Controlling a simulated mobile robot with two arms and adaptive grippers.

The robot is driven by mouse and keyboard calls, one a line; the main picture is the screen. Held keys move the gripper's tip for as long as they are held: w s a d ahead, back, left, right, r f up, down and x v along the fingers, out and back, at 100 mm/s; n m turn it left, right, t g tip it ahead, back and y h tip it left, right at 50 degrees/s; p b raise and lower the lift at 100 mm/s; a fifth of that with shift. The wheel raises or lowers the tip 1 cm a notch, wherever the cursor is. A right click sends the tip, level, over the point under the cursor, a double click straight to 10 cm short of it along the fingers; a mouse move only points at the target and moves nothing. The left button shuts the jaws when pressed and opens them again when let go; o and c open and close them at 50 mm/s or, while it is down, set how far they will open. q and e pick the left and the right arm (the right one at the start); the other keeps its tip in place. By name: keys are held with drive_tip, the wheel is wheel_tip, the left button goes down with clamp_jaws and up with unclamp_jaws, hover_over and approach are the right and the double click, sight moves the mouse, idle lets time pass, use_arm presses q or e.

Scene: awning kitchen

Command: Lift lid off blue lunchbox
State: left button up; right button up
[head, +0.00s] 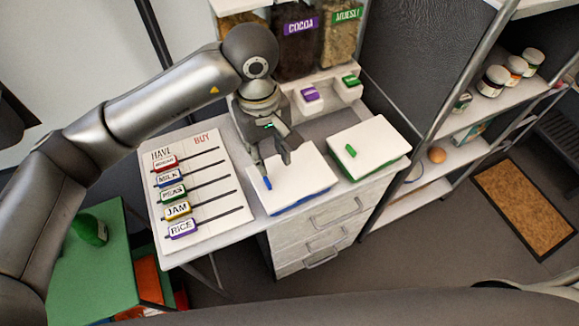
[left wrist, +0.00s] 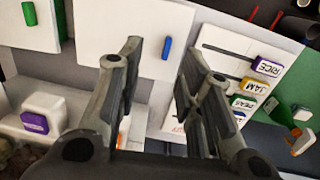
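The blue lunchbox (head: 297,204) stands on the white counter, with blue showing under the edge of its white lid (head: 305,178). The lid (left wrist: 128,22) has a small blue handle (head: 267,183), which also shows in the left wrist view (left wrist: 167,47). My left gripper (head: 275,165) is over the lid, pointing down. In the left wrist view my left gripper (left wrist: 160,48) is open and empty, with the blue handle in the gap between its fingertips as seen from there. I cannot tell how far above the lid the fingertips are. My right gripper is not in view.
A green-handled lunchbox (head: 375,157) stands to the right on the counter. A HAVE/BUY board (head: 215,205) with label sliders lies left. Behind are cereal dispensers (head: 297,50) with purple and green levers. A green table (head: 95,265) is lower left; a shelf (head: 450,155) stands right.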

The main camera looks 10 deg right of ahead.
use_arm(q)
drive_tip(key=p, duration=0.1)
hover_over(267, 181)
drive_tip(key=shift+y, duration=0.4)
wheel_tip(267, 181, down, 5)
drive_tip(key=shift+f, duration=0.15)
drive_tip(key=shift+f+p, duration=0.55)
wheel_tip(267, 181, down, 3)
drive_tip(key=shift+f+p, duration=0.1)
drive_tip(key=shift+p, duration=0.6)
drive_tip(key=shift+f, duration=0.45)
clamp_jaws()
